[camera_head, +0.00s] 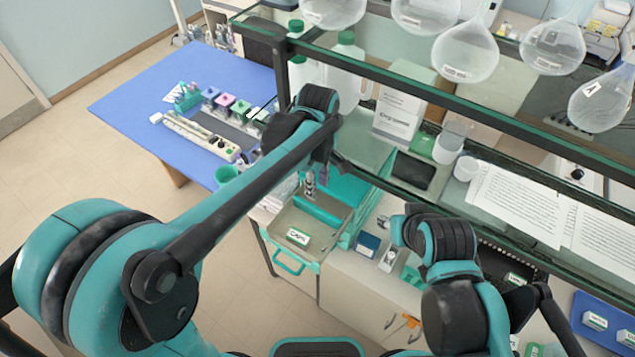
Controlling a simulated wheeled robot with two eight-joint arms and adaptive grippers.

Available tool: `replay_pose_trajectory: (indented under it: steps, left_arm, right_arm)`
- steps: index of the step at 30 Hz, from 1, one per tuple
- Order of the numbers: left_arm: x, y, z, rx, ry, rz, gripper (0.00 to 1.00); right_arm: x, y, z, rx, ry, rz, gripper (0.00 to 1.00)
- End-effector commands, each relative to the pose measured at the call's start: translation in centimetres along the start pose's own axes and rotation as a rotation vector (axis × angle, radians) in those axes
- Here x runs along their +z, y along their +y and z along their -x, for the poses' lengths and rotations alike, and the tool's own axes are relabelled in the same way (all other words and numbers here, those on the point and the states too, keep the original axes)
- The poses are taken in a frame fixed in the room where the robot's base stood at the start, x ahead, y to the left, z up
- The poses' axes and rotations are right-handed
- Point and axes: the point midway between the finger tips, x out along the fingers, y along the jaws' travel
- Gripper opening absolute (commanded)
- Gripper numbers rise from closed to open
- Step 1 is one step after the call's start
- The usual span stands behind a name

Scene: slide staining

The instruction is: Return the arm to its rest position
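My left arm reaches in from the left, and its gripper (310,183) points down above the teal-rimmed tray (330,238) on the bench. Its fingertips are small and partly covered by the wrist, so I cannot tell whether they are open or shut. I make out no object held in it. My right arm is folded at the lower right, with its dark wrist over the bench front. The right gripper is mostly hidden behind its own arm, and its fingers cannot be made out.
A blue table (135,95) at left carries small coloured staining boxes (225,102) and a white strip-shaped rack (195,135). A glass shelf with a dark rail (400,78) holds several round flasks (465,52) above the bench. Papers (520,200) and a blue tray (592,308) lie at right.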

Motion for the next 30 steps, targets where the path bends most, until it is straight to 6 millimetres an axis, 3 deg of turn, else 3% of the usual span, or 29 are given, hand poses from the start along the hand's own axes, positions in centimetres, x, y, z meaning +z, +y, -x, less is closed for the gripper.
replay_pose_trajectory:
  steps: [19,23,30]
  left_arm:
    - [-0.5,-0.7,0.6,0.017,0.004,-0.026,0.33]
    - [-2.1,-3.1,1.9,0.081,0.027,-0.128,0.33]
    - [-5.7,-10.2,4.0,0.239,0.165,-0.441,0.33]
  right_arm:
    - [0.0,0.0,0.0,0.0,0.0,0.0,0.4]
    - [0.0,0.0,0.0,0.0,0.0,0.0,0.4]
    - [0.0,0.0,0.0,0.0,0.0,0.0,0.4]
